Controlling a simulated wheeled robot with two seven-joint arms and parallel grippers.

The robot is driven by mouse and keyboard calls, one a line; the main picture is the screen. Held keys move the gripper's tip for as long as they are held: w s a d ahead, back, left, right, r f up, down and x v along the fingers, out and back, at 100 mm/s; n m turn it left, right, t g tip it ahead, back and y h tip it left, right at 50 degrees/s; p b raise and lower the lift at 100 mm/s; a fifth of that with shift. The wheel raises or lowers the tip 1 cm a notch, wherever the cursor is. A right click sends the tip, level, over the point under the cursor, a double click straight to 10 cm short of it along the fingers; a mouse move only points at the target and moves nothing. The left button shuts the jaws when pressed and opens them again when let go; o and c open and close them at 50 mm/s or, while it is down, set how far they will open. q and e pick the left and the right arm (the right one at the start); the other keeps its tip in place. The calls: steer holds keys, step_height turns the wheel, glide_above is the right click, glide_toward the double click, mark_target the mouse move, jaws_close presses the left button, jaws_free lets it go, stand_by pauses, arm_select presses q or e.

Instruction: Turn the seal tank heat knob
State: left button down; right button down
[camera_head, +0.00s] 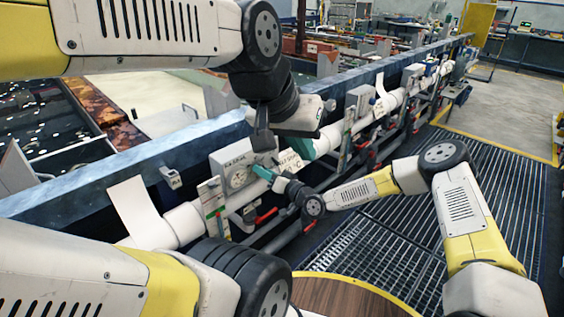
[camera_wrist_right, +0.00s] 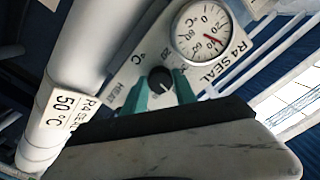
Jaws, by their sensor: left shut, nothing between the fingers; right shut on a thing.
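The R4 SEAL control box (camera_head: 229,160) is a grey panel on the pipe rail, with a round white dial (camera_head: 239,178). In the right wrist view, the black heat knob (camera_wrist_right: 160,79) sits on the panel beside the word HEAT, under the dial (camera_wrist_right: 202,32). The teal fingers of my right gripper (camera_wrist_right: 161,88) are shut on the knob, one on each side. In the head view my right gripper (camera_head: 262,172) reaches the box from the right and hides the knob. My left gripper (camera_head: 302,148) is shut and empty, just right of the box, in front of the rail.
A tag (camera_head: 289,161) on the white pipe reads R4 SEAL 50 °C and also shows in the right wrist view (camera_wrist_right: 62,112). Valves with red handles (camera_head: 266,215) hang below the pipe. Another grey box (camera_head: 358,99) stands farther along. Grated floor (camera_head: 385,240) lies right.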

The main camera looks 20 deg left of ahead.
steer(key=m, duration=1)
steer(key=shift+m, duration=0.5)
steer(key=c, duration=1)
jaws_free()
steer(key=v, duration=0.8)
